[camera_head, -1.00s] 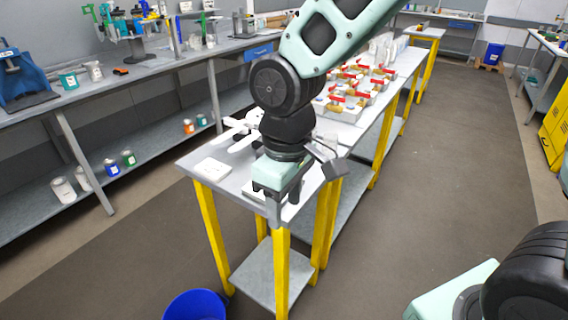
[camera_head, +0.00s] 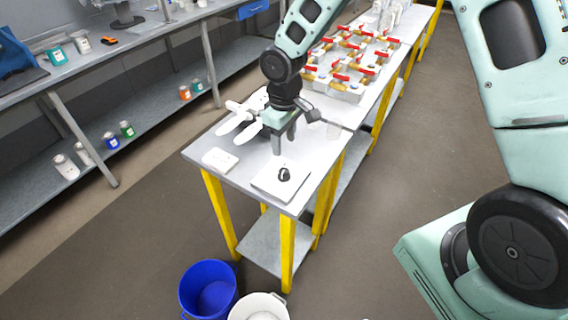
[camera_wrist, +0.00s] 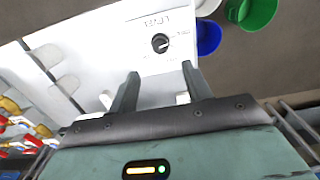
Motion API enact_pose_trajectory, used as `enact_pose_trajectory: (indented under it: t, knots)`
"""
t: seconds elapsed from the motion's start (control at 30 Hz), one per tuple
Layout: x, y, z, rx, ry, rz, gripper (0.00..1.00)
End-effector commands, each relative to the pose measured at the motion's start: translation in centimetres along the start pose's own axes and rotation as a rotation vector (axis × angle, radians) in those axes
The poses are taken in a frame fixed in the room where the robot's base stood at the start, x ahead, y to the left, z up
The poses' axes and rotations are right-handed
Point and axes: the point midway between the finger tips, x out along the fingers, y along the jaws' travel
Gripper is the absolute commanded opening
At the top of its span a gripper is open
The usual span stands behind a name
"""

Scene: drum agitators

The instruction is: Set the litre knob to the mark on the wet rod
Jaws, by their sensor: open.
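The black litre knob (camera_head: 284,174) sits on a white plate (camera_head: 267,187) near the front corner of the grey bench. In the wrist view the knob (camera_wrist: 160,43) has a light pointer line, with small marks and upside-down lettering around it. My gripper (camera_head: 284,143) is open and empty, above and behind the knob, clear of it. In the wrist view its two fingers (camera_wrist: 161,75) stand apart, with the knob ahead between them. I cannot make out a wet rod or its mark.
White paddle-shaped pieces (camera_head: 240,117) lie left of my gripper. A small white block (camera_head: 220,160) lies on the bench's left edge. Red-handled valves (camera_head: 350,60) stand farther back. A blue bucket (camera_head: 208,288) and a white bucket (camera_head: 259,308) stand on the floor in front.

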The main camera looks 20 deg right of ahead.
Motion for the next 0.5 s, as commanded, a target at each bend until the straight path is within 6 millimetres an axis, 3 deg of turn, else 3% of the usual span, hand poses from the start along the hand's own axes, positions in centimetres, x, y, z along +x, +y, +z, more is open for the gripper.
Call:
enact_pose_trajectory:
  t: [0.3,0.5]
  knots:
    - [6.4,-0.1,0.1,-0.001,-0.003,-0.002,0.49]
    - [9.2,-0.1,0.0,-0.001,-0.002,-0.001,0.49]
